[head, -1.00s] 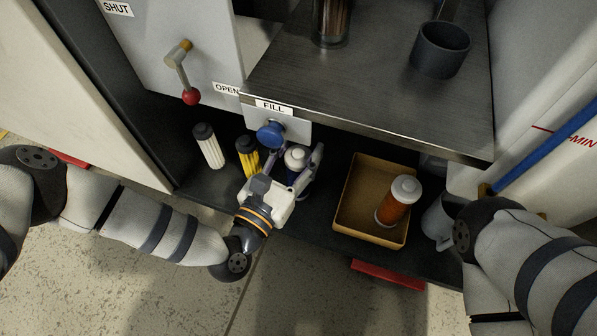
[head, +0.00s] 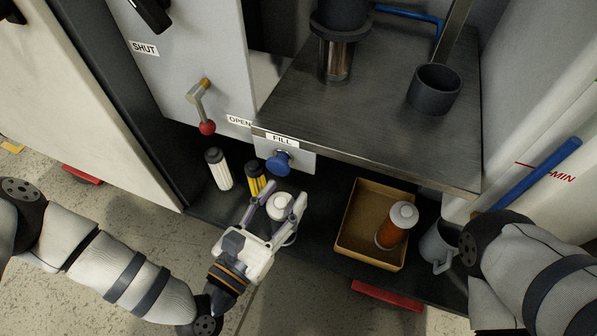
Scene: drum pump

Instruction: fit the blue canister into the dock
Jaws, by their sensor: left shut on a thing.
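My left gripper (head: 274,210) is shut around the blue canister, with one finger on each side of it. The canister's white cap (head: 280,202) shows between the fingers; most of its body is hidden by the gripper. It is over the front of the dark lower shelf, just below the blue knob under the FILL label. I cannot tell whether it touches the shelf. On the steel counter stands a dark-topped clear cylinder (head: 336,62), and to its right a dark open cup (head: 435,88). I cannot tell which part is the dock. My right gripper is out of view.
White (head: 218,170) and yellow (head: 256,180) canisters stand left of my gripper. A cardboard box (head: 349,250) holding an orange canister (head: 394,228) and a grey mug (head: 436,245) are to the right. The counter's front edge (head: 380,172) overhangs the shelf. A red-knobbed lever (head: 206,127) is on the panel.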

